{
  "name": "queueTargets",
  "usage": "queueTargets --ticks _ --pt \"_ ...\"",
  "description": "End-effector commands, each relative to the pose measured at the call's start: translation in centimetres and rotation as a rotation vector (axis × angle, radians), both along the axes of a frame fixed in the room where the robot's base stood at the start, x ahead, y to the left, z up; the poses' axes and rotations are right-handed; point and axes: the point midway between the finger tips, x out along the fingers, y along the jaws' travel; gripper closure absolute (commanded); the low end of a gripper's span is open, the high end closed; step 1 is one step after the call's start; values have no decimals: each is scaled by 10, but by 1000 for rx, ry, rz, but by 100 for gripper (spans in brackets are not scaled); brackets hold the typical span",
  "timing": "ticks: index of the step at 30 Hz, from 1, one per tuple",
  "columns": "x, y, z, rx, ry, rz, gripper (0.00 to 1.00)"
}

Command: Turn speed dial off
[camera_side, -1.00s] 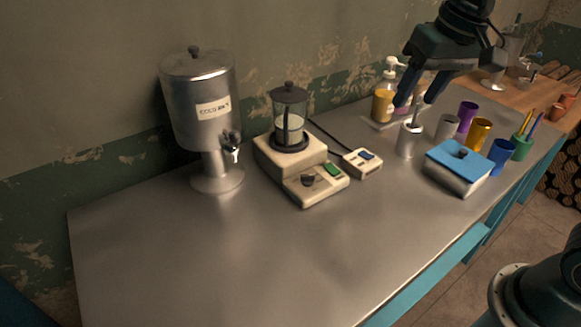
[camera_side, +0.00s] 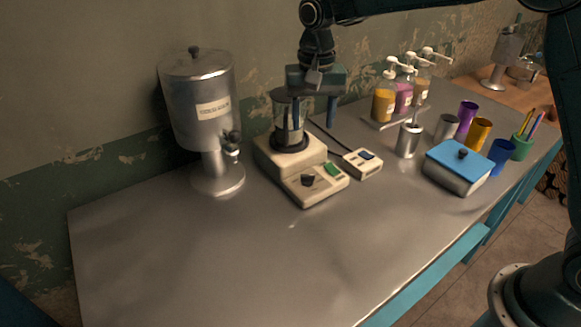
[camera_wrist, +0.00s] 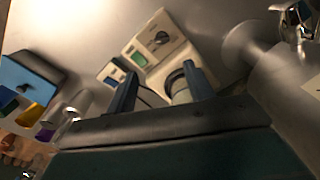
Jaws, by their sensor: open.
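The cream hotplate base (camera_side: 272,157) stands mid-table with its control panel (camera_side: 326,190) facing the front. The black speed dial (camera_side: 308,181) sits on the panel, left of a green switch (camera_side: 332,169). In the wrist view the dial (camera_wrist: 161,38) shows above the fingers. A glass jar (camera_side: 289,118) stands on the base. My gripper (camera_side: 314,118) is open above the base, its fingers pointing down around or close by the jar's upper part; I cannot tell if they touch it. The gripper (camera_wrist: 162,85) covers part of the jar and base in the wrist view.
A metal dispenser (camera_side: 200,110) stands left of the base. A small corded box (camera_side: 362,163) lies right. Beyond are a metal cup (camera_side: 408,142), pump bottles (camera_side: 404,95), coloured cups (camera_side: 479,134) and a blue-lidded box (camera_side: 457,168). The front left table (camera_side: 200,260) is clear.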

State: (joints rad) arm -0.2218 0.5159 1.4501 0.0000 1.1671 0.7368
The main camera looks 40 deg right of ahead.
Motion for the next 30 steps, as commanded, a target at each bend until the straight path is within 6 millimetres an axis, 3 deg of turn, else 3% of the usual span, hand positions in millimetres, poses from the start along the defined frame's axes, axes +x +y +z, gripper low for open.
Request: queueTargets --ticks 17,30 --pt "4 3 -18 -3 10 -9 47" --pt "4 3 -76 -2 12 -9 47"
